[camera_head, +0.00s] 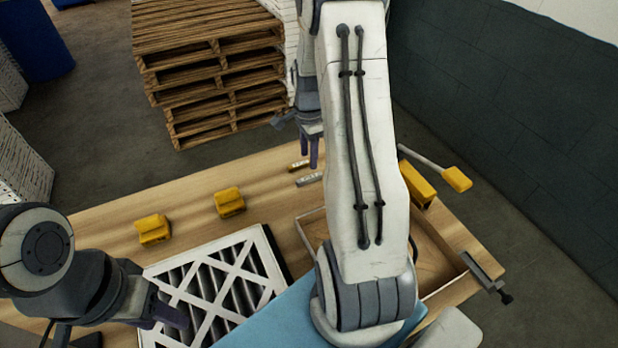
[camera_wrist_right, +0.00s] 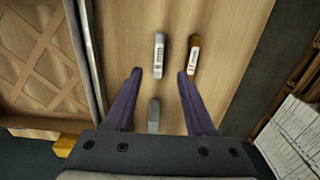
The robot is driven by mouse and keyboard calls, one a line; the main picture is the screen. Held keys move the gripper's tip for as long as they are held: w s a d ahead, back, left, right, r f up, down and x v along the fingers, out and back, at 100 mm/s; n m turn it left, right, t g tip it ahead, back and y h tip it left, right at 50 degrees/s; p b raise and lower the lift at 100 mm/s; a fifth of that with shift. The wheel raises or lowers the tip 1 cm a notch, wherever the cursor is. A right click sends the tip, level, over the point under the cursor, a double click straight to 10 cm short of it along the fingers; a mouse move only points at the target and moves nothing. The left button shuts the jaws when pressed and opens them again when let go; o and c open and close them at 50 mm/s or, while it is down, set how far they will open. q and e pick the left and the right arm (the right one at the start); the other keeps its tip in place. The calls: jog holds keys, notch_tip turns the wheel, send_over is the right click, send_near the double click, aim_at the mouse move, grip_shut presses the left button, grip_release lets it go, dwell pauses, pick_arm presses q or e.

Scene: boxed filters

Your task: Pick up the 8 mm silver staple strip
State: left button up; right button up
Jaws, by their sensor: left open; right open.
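A silver staple strip with a printed label (camera_wrist_right: 159,55) lies on the wooden table, just beyond my right fingertips in the right wrist view; a silver strip also shows in the head view (camera_head: 309,180). A gold strip with a label (camera_wrist_right: 194,56) lies beside it to the right. A plain grey strip (camera_wrist_right: 154,115) lies between my fingers, nearer the palm. I cannot read the sizes on the labels. My right gripper (camera_wrist_right: 159,76) is open, empty and above the table. My left gripper (camera_head: 172,317) is open over the white-framed filter at the table's front left.
Two yellow blocks (camera_head: 229,202) stand on the left of the table. The white-framed filter (camera_head: 258,238) lies in front, by a blue surface (camera_head: 270,318). A shallow wooden tray (camera_head: 455,268) is partly hidden by my right arm. Stacked pallets (camera_head: 205,60) stand behind the table.

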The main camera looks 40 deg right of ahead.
aim_at(309, 177)
notch_tip(309, 177, down, 2)
jog(key=shift+f, duration=0.1)
jog(key=shift+s+f+p, duration=0.1)
jog(key=shift+f+p, duration=0.35)
jog(key=shift+f, duration=0.1)
notch_tip(309, 177, down, 4)
jog(key=shift+r+p, duration=0.25)
jog(key=shift+p, duration=0.4)
jog(key=shift+f, duration=0.4)
grip_shut()
